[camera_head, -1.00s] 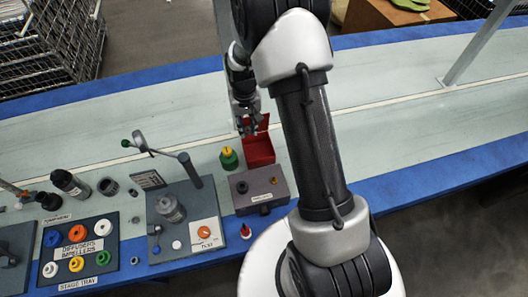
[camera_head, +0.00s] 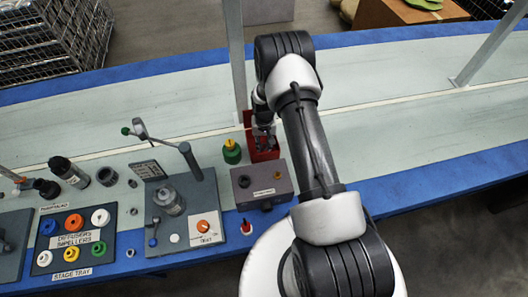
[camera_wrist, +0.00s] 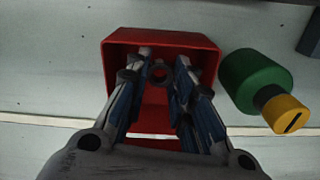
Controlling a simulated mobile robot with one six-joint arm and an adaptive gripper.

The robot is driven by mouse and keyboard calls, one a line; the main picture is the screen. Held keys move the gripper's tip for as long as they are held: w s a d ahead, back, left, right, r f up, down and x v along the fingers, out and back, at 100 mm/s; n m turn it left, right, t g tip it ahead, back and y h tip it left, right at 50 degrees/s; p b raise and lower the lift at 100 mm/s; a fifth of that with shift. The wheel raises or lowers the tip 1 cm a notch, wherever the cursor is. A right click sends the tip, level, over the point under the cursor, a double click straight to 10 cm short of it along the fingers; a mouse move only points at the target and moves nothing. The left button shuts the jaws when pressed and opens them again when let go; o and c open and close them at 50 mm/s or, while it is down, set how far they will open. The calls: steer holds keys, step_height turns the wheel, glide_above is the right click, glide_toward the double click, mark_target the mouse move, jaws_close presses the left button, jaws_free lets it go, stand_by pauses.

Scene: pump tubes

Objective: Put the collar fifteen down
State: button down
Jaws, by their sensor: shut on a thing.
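My gripper (camera_head: 264,138) is at the red bin (camera_head: 263,154), with its fingers pointing down into or just over it. In the wrist view, my gripper (camera_wrist: 160,75) is shut on a small dark ring (camera_wrist: 159,73), which looks like the collar. The ring sits between the fingertips, within the outline of the red bin (camera_wrist: 118,48). Its marking cannot be read, and it is hidden in the head view. I cannot tell whether it touches the bin floor.
A grey box (camera_head: 246,193) lies in front of the bin. The pump fixture (camera_head: 190,222) and stage tray (camera_head: 75,258) are further left. A grey post (camera_head: 236,50) rises behind.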

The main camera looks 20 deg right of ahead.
steer(key=shift+f+b, duration=0.65)
steer(key=shift+f, duration=1.7)
steer(key=shift+f+b, duration=0.25)
steer(key=shift+b, duration=0.05)
steer(key=c, duration=1.4)
jaws_free()
steer(key=shift+r, duration=0.1)
